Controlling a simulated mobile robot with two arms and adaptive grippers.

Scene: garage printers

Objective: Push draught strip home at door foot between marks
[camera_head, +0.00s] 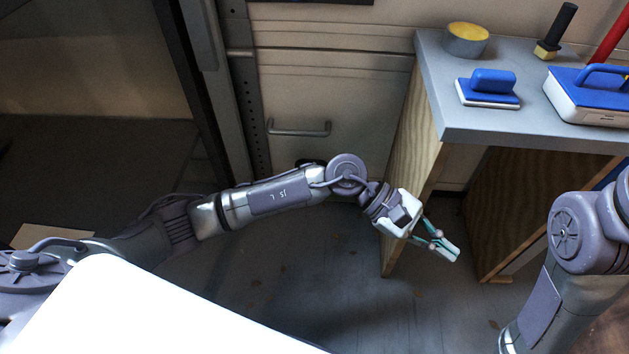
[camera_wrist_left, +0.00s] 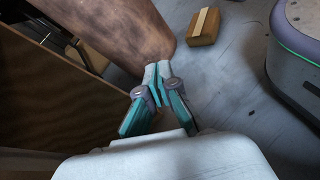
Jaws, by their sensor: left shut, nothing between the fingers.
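The pale panelled door (camera_head: 330,75) with a grey bar handle stands at the back of the head view. Its foot is mostly dark or behind my left arm, and I cannot make out the draught strip or the marks. My left gripper (camera_head: 447,252) is low, in front of the bench's wooden side panel, with its fingers shut and empty. In the left wrist view its fingertips (camera_wrist_left: 158,68) are together, close to a brown rounded thing (camera_wrist_left: 115,32) in the picture; I cannot tell if they touch. My right arm shows at the right edge; its gripper is out of view.
A grey-topped bench (camera_head: 455,115) on wooden panels stands at the right. It carries a yellow-topped tin (camera_head: 467,40), a blue-handled block (camera_head: 490,87) and a blue-and-white case (camera_head: 590,97). A small wooden block (camera_wrist_left: 203,27) lies on the floor. Some floor in front looks clear.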

